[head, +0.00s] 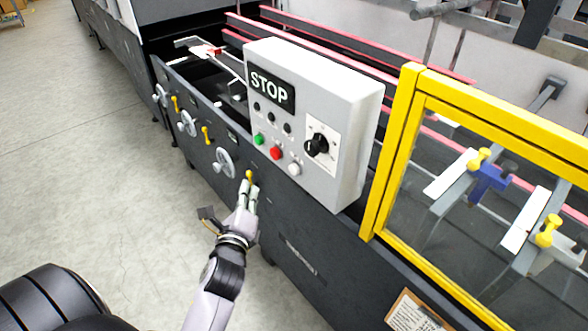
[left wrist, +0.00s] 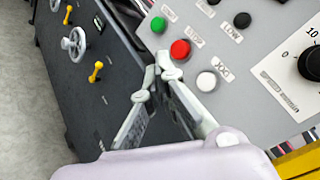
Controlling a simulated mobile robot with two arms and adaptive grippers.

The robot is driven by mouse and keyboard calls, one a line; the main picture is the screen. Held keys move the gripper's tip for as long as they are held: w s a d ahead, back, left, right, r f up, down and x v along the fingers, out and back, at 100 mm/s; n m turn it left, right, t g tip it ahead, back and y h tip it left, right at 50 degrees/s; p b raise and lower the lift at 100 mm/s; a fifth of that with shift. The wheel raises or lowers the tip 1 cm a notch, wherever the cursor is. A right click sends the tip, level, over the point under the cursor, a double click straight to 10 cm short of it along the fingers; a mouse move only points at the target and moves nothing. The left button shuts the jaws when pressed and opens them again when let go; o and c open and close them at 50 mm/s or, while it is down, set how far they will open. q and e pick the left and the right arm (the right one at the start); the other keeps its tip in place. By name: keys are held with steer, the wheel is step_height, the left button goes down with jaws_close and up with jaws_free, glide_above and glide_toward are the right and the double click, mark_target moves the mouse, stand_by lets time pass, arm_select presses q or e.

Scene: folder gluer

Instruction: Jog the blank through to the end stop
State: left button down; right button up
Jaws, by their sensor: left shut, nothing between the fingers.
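The grey control box (head: 312,105) carries a STOP sign, a dial (head: 318,146) and a row of green (head: 258,139), red (head: 276,153) and white (head: 295,168) buttons. In the left wrist view the white button (left wrist: 207,81) is labelled JOG. My left gripper (head: 249,184) is shut and empty, below and left of the box's buttons. In the left wrist view its fingertips (left wrist: 166,66) appear just below the red button (left wrist: 180,49), left of the white one; whether they touch the panel I cannot tell. I cannot make out the blank or end stop for certain.
The dark machine side has handwheels (head: 225,162) and yellow knobs (head: 206,135) near my left gripper. A yellow-framed guard (head: 393,150) stands right of the box. Pink-red rails (head: 330,50) run behind it. The concrete floor (head: 75,130) at left is clear.

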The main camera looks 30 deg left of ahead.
mark_target(294, 169)
arm_select(q)
steer(key=w+d+b, duration=0.2)
steer(key=w+d, duration=0.1)
steer(key=w, duration=0.5)
steer(key=shift+d, duration=0.2)
steer(key=shift+w, duration=0.2)
stand_by(1.4)
steer(key=shift+w+d, duration=0.2)
steer(key=shift+w, duration=0.1)
steer(key=shift+w+d, duration=0.2)
steer(key=shift+w, duration=0.25)
stand_by(2.6)
stand_by(0.4)
steer(key=shift+s+a+p, duration=0.4)
steer(key=shift+s+p, duration=0.25)
steer(key=shift+s, duration=0.2)
